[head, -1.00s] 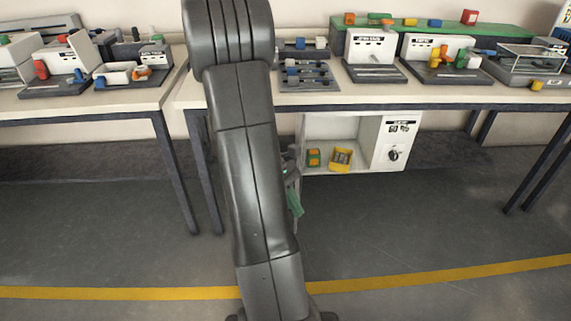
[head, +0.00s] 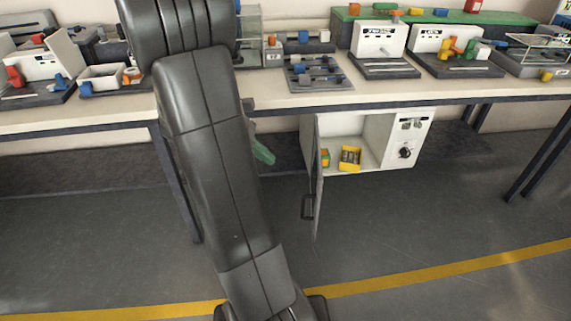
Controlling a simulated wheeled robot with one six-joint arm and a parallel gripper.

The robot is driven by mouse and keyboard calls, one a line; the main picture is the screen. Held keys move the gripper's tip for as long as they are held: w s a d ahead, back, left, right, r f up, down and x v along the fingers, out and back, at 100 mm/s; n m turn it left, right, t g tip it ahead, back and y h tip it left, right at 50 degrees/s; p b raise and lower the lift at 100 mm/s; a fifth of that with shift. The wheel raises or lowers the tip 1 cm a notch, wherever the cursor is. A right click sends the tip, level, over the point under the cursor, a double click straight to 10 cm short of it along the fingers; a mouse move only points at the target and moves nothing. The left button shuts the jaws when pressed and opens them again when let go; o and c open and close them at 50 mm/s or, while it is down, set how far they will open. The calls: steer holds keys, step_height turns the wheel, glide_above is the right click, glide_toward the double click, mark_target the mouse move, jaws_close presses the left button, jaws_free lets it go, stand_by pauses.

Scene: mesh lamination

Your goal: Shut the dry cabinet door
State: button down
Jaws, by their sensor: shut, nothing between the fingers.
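The white dry cabinet (head: 381,142) stands under the workbench, right of centre. Its door (head: 316,185) is open, hinged at the cabinet's left side and swung out toward me, so I see it nearly edge-on. A dark handle (head: 307,207) is on the door's left, outer face. My gripper (head: 263,151) shows only as a green finger part beside my arm, left of the door and apart from it. It is shut and empty; the rest of it is hidden behind my arm.
Inside the cabinet are a yellow bin (head: 350,158) and a small green and orange box (head: 325,158). The workbench (head: 400,97) above carries several stations. A table leg (head: 177,185) stands left of my arm. The floor in front of the door is clear.

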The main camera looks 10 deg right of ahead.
steer(key=d+r+b+x, duration=0.2)
steer(key=b+x, duration=0.2)
steer(key=x, duration=0.8)
steer(key=shift+s+d+f, duration=0.2)
steer(key=shift+s+d, duration=0.1)
steer(key=shift+s, duration=0.05)
steer(key=shift+d, duration=0.15)
